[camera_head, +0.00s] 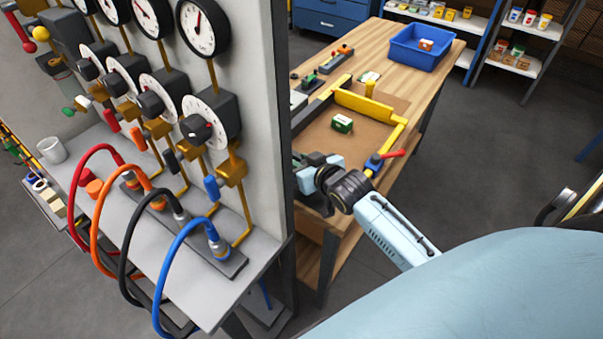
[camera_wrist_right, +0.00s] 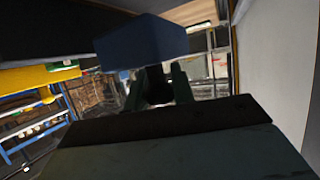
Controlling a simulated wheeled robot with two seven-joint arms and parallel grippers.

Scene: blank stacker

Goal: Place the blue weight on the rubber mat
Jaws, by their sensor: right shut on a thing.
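My right gripper (camera_head: 308,165) is at the near left end of the wooden workbench (camera_head: 386,40), beside the edge of the gauge panel. In the right wrist view my right gripper (camera_wrist_right: 160,88) is shut on a dark blue block (camera_wrist_right: 142,42), which I take to be the blue weight. The weight sits at the fingertips. I cannot make it out in the head view, where the wrist and panel edge cover that spot. I cannot pick out the rubber mat for certain in either view. My left gripper is not in view.
The gauge panel (camera_head: 262,60) stands close left of my right gripper, with coloured hoses below. On the bench are a yellow-edged fixture (camera_head: 372,104), a green box (camera_head: 342,123), a red-handled clamp (camera_head: 376,162) and a blue bin (camera_head: 408,57). Bare wood shows near the bin.

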